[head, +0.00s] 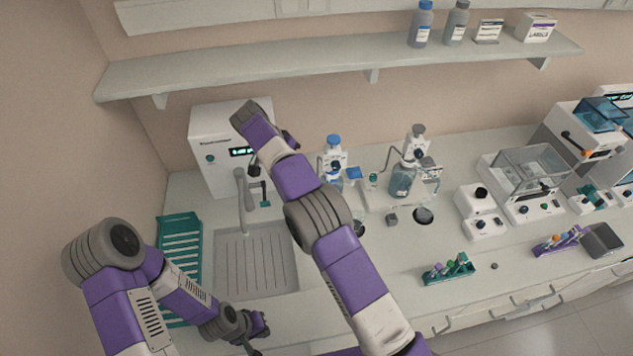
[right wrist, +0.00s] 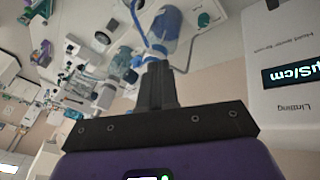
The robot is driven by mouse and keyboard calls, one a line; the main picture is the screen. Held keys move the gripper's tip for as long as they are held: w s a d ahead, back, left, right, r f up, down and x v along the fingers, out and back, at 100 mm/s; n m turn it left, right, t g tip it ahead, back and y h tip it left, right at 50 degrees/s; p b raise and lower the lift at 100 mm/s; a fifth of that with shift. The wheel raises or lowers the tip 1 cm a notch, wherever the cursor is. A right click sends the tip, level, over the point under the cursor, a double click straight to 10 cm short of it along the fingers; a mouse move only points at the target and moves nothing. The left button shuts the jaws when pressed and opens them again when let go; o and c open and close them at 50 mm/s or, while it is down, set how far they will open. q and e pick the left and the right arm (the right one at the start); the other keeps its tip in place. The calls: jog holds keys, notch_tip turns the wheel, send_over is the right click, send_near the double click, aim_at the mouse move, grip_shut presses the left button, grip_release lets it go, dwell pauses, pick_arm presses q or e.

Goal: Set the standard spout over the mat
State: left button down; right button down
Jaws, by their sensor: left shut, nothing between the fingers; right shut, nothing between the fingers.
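A bottle with a blue cap (head: 334,141) and a bottle with a grey cap (head: 403,180) stand at the back of the bench, each with a thin spout tube. Their labels are too small to tell which is the standard. A dark round mat-like patch (head: 424,216) lies in front of the grey-capped bottle; another dark patch (head: 359,230) is partly hidden by my right arm. My right gripper (right wrist: 155,75) is shut and empty near the blue-capped bottle; its fingers are mostly hidden in the head view. My left gripper (head: 263,325) is shut and empty, low at the front of the sink.
A white box with a display (head: 222,152) stands behind the sink (head: 256,262) and tap (head: 240,190). A green rack (head: 180,240) lies left of the sink. A green tube rack (head: 448,271) is at the front. White instruments (head: 528,180) fill the right. A shelf (head: 330,55) hangs above.

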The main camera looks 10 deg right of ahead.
pick_arm(q)
jog(key=shift+f+b, duration=0.6)
jog(key=shift+b, duration=0.05)
jog(key=shift+f, duration=0.1)
pick_arm(e)
jog(key=s+d+x, duration=0.1)
jog(key=x, duration=1)
jog(key=shift+s+d+r, duration=0.15)
jog(key=shift+s+d, duration=0.25)
jog(key=shift+s, duration=0.15)
